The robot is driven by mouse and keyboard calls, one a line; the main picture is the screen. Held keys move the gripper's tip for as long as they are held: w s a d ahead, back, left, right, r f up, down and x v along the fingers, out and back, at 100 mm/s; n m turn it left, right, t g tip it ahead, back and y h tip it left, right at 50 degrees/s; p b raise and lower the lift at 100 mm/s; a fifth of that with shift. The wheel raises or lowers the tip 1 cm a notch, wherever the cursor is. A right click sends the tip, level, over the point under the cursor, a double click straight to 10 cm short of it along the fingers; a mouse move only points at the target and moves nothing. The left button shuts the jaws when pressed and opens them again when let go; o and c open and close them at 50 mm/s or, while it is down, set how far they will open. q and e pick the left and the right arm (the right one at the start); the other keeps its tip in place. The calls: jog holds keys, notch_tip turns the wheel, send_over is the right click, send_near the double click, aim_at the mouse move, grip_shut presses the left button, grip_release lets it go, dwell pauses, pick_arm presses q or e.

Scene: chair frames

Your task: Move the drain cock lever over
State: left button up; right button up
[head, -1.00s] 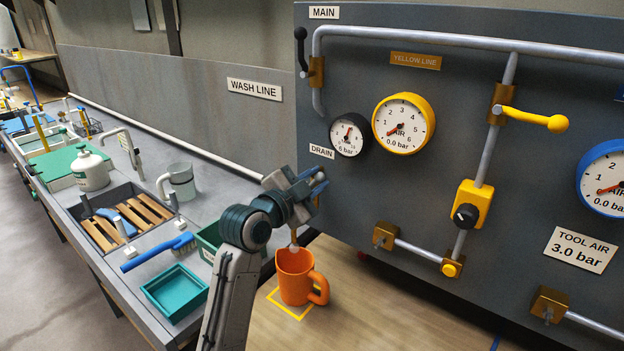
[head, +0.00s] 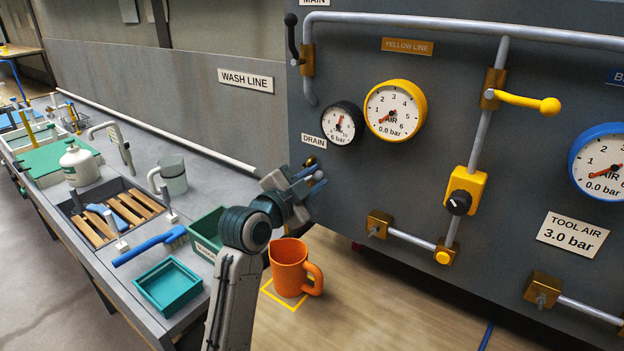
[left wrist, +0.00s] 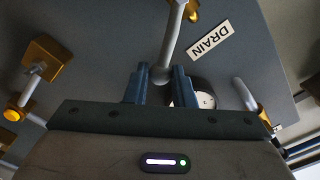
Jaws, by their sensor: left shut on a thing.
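The DRAIN label (head: 313,140) is on the grey panel, and a small brass part of the drain cock (head: 312,163) shows below it. My left gripper (head: 318,181) is just under that brass part, in front of the panel. In the left wrist view, a grey bar-like lever (left wrist: 172,45) runs down from a brass fitting at the top, and its rounded end sits between the two fingers of my left gripper (left wrist: 161,82). The gripper is shut on it. In the head view the gripper hides the lever. My right gripper is in neither view.
An orange jug (head: 288,268) stands on a yellow-outlined square below my left gripper. The wash bench with a teal tray (head: 168,287) and a blue brush (head: 150,247) is at left. Gauges, pipes and a yellow lever (head: 528,102) project from the panel at right.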

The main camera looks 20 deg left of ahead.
pick_arm(q)
jog(key=shift+s+d+f+b, duration=0.1)
jog(key=shift+d+f+b, duration=0.15)
jog(key=shift+f, duration=0.25)
jog(key=shift+s+d+f+b, duration=0.1)
jog(key=shift+d+f+b, duration=0.15)
jog(key=shift+f, duration=0.25)
jog(key=shift+d+f+b, duration=0.2)
jog(key=shift+f+b, duration=0.6)
jog(key=shift+f, duration=0.3)
jog(key=shift+o, duration=0.2)
jog(key=o, duration=0.8)
jog(key=shift+a, duration=0.15)
jog(key=shift+o, duration=0.2)
